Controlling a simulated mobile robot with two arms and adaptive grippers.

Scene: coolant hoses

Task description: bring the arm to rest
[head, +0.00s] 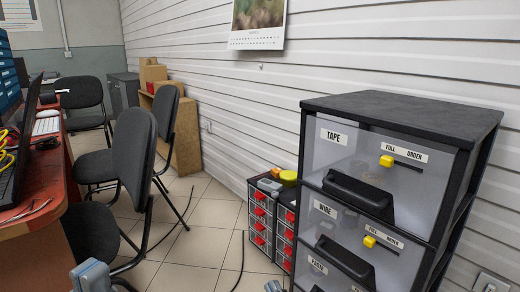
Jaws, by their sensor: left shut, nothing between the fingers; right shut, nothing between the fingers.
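Only small blue-grey parts of my own arms show at the bottom edge of the head view, one at the left and a smaller one near the middle. The fingers of both grippers are below the picture, so neither gripper can be seen. No held thing is visible.
A drawer cabinet (400,107) with label plates and yellow sliders stands close at right. A small red-handled drawer unit (262,212) stands beside it. Black chairs (135,150) and a red-topped desk (50,190) with a laptop are at left. Tiled floor (205,225) lies between, with dark cables.

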